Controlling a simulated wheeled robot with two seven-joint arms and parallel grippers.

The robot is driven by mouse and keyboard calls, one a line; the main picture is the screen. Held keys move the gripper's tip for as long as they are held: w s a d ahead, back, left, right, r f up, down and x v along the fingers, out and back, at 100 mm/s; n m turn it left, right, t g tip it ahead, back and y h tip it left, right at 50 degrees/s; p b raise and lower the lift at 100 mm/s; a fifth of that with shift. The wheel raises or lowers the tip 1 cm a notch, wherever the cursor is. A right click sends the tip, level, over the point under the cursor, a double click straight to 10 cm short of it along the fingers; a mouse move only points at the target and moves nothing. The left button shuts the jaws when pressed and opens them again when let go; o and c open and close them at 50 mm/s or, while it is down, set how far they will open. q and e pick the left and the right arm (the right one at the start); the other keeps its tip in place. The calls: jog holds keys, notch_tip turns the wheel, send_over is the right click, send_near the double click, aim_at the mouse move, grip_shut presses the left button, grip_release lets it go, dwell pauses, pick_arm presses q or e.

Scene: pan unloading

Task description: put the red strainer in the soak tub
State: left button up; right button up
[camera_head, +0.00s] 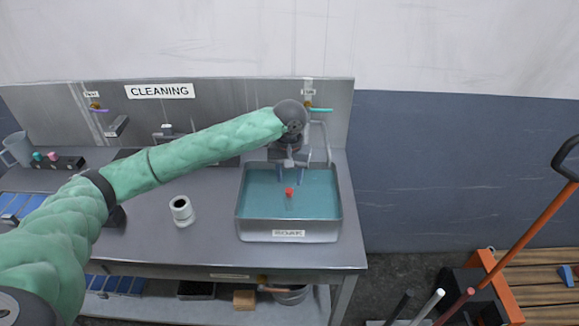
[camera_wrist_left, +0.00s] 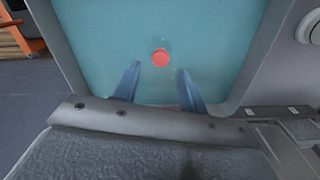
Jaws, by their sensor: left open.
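The soak tub (camera_head: 341,205) is a grey metal basin of teal water with a label on its front. The red strainer (camera_head: 289,191) is small and lies within the tub's outline, near its middle. In the left wrist view the strainer (camera_wrist_left: 160,57) shows as a red disc with a faint clear round shape behind it. I cannot tell how deep it sits. My left gripper (camera_head: 290,176) is over the tub, open and empty, its blue fingers pointing down. In the left wrist view the fingers (camera_wrist_left: 159,80) stand apart, with the strainer just beyond their tips. My right gripper is not seen.
A white cylinder (camera_head: 182,211) stands on the steel counter (camera_head: 215,240) left of the tub. A grey jug (camera_head: 17,149) is at the far left. Orange-framed wooden pallets (camera_head: 535,295) are on the floor at right.

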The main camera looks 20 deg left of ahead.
pick_arm(q)
jog(key=shift+r+b, duration=0.8)
jog(key=shift+r, duration=2.2)
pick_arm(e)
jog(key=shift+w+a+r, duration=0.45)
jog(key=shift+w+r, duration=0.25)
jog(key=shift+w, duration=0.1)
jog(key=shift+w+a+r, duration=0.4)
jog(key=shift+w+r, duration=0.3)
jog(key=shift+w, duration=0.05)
